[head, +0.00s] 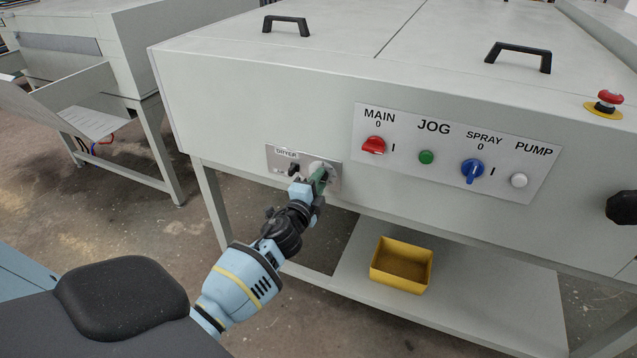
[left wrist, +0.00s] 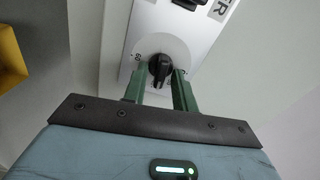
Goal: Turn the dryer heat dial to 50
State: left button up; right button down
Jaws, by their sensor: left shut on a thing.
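The dryer panel (head: 275,165) is a small grey plate on the machine's front, with a black switch (head: 293,169) on its left part. The heat dial (left wrist: 160,69) is a black pointer knob on a pale round scale, seen in the left wrist view. My left gripper (head: 319,180) is at the panel's right part and hides most of the dial in the head view. In the left wrist view its two green fingers (left wrist: 160,85) stand on either side of the knob, shut on it. My right gripper is not in view.
A larger control panel (head: 440,186) with a red MAIN switch (head: 374,145), green JOG button (head: 426,157), blue SPRAY switch (head: 472,170) and white PUMP button (head: 519,180) lies to the right. A yellow bin (head: 400,283) sits on the lower shelf (head: 470,305).

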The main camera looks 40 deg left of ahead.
pick_arm(q)
jog(key=shift+a+f+m+p, duration=0.1)
jog(key=shift+m+p, duration=0.05)
jog(key=shift+m, duration=2.4)
jog(key=shift+f+m+p, duration=0.1)
jog(key=shift+m+p, duration=0.05)
jog(key=shift+m, duration=2.4)
jog(key=o, duration=0.6)
jog(key=shift+s, duration=0.1)
